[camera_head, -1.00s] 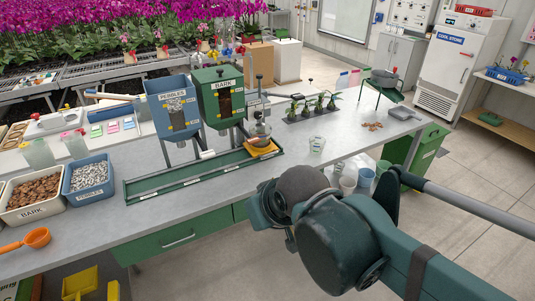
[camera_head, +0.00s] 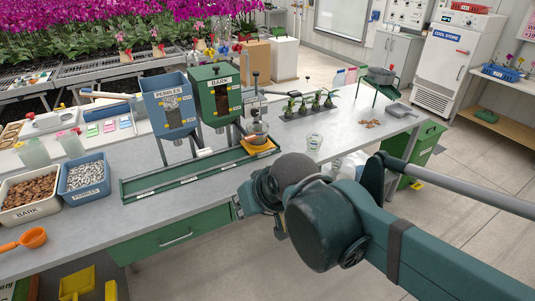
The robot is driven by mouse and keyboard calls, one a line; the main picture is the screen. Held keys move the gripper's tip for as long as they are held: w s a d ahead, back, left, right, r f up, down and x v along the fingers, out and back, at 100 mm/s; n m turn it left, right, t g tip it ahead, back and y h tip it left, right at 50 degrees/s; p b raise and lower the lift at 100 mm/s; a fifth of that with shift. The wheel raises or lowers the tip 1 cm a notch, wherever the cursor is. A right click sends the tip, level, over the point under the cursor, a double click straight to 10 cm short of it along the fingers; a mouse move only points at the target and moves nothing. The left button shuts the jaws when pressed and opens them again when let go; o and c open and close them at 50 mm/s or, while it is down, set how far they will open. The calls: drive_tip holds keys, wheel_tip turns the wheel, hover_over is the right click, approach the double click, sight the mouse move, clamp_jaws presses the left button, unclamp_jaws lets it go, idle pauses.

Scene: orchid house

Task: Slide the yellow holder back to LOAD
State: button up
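The yellow holder (camera_head: 263,149) sits at the right end of the long green rail tray (camera_head: 150,195) on the bench. A small rounded vessel (camera_head: 257,137) stands on it, under an upright press-like stand (camera_head: 255,92). The blue PEBBLES hopper (camera_head: 172,105) and the green BARK hopper (camera_head: 216,97) stand over the tray to the left of the holder. My gripper (camera_head: 238,208) shows only as a small dark part at the bench's front edge, below the holder and apart from it. My wrist hides most of it, so its opening cannot be seen.
Tubs of bark (camera_head: 30,198) and pebbles (camera_head: 86,178) stand left of the tray. Small potted plants (camera_head: 308,106) stand behind on the right. The bench in front of the tray is clear.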

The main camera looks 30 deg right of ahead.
drive_tip(key=w+d+f+m+t+y+b, duration=0.1)
drive_tip(key=w+d+f+m+t+b, duration=0.2)
drive_tip(key=w, duration=1.1)
drive_tip(key=w+d+f+m+t+y+b, duration=0.1)
drive_tip(key=w+d+f+m+b, duration=0.35)
drive_tip(key=w, duration=0.85)
drive_tip(key=m+t+h+b, duration=0.2)
drive_tip(key=m+t+h, duration=0.15)
drive_tip(key=m, duration=0.65)
approach(268, 152)
drive_tip(key=w, duration=0.1)
drive_tip(key=w+d+f+y, duration=0.1)
drive_tip(key=shift+w+f+t, duration=0.15)
drive_tip(key=shift+w+t, duration=0.15)
drive_tip(key=shift+t, duration=0.05)
drive_tip(key=shift+w, duration=0.1)
drive_tip(key=shift+b+x, duration=0.75)
drive_tip(key=shift+x, duration=3.05)
drive_tip(key=shift+a, duration=0.1)
clamp_jaws()
